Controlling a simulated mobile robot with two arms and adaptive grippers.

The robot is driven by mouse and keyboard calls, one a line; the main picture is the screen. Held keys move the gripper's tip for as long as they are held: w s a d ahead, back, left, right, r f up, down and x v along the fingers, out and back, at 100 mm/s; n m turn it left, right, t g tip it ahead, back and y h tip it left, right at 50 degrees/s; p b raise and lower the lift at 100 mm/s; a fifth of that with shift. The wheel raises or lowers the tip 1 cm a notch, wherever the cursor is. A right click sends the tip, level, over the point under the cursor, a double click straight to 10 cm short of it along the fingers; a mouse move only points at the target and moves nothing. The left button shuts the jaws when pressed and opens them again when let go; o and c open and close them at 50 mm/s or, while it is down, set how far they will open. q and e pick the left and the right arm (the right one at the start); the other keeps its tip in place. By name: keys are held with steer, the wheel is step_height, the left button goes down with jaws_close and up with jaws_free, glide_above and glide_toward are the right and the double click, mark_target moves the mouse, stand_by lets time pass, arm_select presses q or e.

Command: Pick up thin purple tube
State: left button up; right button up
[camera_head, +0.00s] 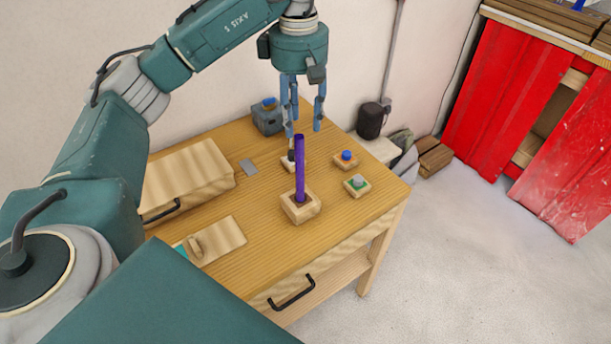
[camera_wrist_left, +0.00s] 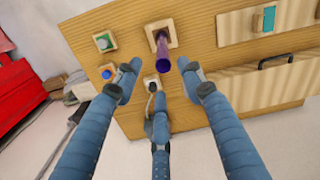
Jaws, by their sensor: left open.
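A thin purple tube (camera_head: 300,168) stands upright in a square wooden holder (camera_head: 301,207) on the wooden table. In the left wrist view, the tube (camera_wrist_left: 164,56) is seen almost end-on, rising from the holder (camera_wrist_left: 174,35). My left gripper (camera_head: 304,130) has blue fingers pointing down, spread apart and empty. It hangs above and behind the tube in the head view. In the wrist view, the tube's near end lies just beyond and between the spread fingertips (camera_wrist_left: 163,85), apparently not touched. My right gripper is not in view.
Small wooden blocks with a blue button (camera_head: 346,156) and a green-and-grey top (camera_head: 357,183) stand right of the holder. A switch block (camera_wrist_left: 152,84) is behind it. A wooden box (camera_head: 188,178), flat board (camera_head: 215,240) and grey-blue device (camera_head: 267,118) are also on the table (camera_head: 262,225).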

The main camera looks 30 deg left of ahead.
mark_target(300, 148)
arm_select(q)
steer(key=shift+s+d+f+b, duration=0.1)
steer(key=shift+f+b, duration=0.05)
steer(key=shift+f, duration=0.4)
steer(key=shift+s+f+b, duration=0.1)
steer(key=shift+f+b, duration=0.05)
steer(key=shift+f, duration=0.4)
steer(key=shift+s+f, duration=0.1)
steer(key=shift+f, duration=0.15)
step_height(300, 148, down, 4)
steer(key=shift+d+f, duration=0.1)
steer(key=shift+f, duration=0.35)
steer(key=f+p, duration=0.1)
steer(key=f, duration=0.2)
steer(key=f+p, duration=0.1)
steer(key=shift+a+f+p, duration=0.25)
steer(key=shift+f+p, duration=0.1)
steer(key=shift+f, duration=0.25)
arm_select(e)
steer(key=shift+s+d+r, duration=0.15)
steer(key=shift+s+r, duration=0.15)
arm_select(q)
jaws_close()
